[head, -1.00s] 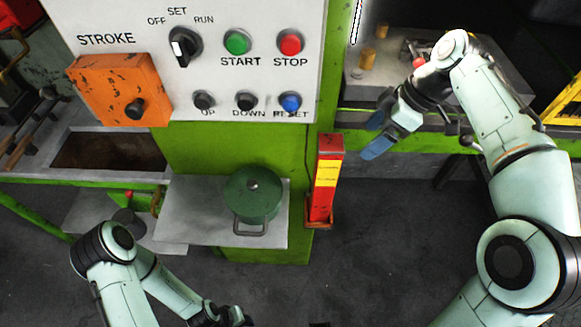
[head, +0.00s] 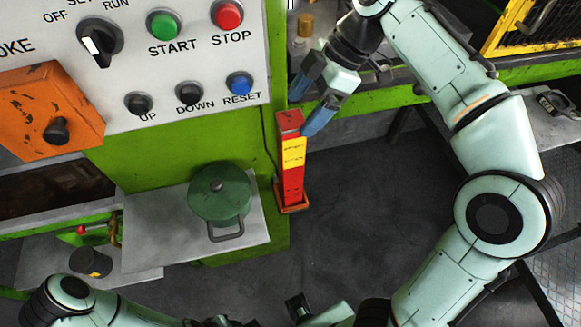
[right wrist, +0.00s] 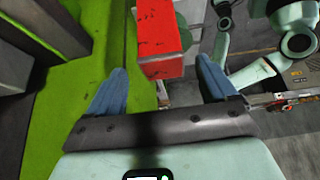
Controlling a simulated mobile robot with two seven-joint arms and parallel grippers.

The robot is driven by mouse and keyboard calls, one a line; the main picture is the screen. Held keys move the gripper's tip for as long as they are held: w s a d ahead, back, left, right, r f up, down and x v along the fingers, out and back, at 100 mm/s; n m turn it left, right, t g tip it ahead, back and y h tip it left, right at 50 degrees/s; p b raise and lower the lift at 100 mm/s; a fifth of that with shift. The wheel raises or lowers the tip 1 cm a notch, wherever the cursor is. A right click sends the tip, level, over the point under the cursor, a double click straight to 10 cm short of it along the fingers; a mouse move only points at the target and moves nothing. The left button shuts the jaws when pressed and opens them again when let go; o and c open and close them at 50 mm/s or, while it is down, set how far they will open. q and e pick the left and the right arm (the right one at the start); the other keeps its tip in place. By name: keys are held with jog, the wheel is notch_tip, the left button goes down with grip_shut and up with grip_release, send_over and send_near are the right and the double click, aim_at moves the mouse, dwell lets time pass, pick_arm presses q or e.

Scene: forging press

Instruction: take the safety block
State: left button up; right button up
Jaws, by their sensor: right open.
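The safety block (head: 292,165) is a red upright bar with a yellow band. It stands in a small orange-red holder (head: 291,207) beside the green press column. My right gripper (head: 303,113) is open and empty, its blue fingers close to the block's top end in the head view. In the right wrist view the block's red end (right wrist: 160,40) lies between the two blue fingers (right wrist: 160,85) and beyond their tips, nearer the left one. I see no clear contact. My left arm lies along the bottom edge of the head view; its finger opening cannot be made out.
The control panel (head: 205,55) with buttons and an orange cover (head: 45,105) is left of the block. A green lidded pot (head: 219,195) stands on a grey shelf (head: 150,225) to the lower left. The dark floor (head: 375,190) right of the block is clear.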

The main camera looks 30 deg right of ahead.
aim_at(294, 119)
jog(key=b+x, duration=0.1)
jog(key=x, duration=0.4)
jog(key=shift+s+a, duration=0.1)
jog(key=shift+a, duration=0.1)
jog(key=shift+r, duration=0.15)
grip_shut()
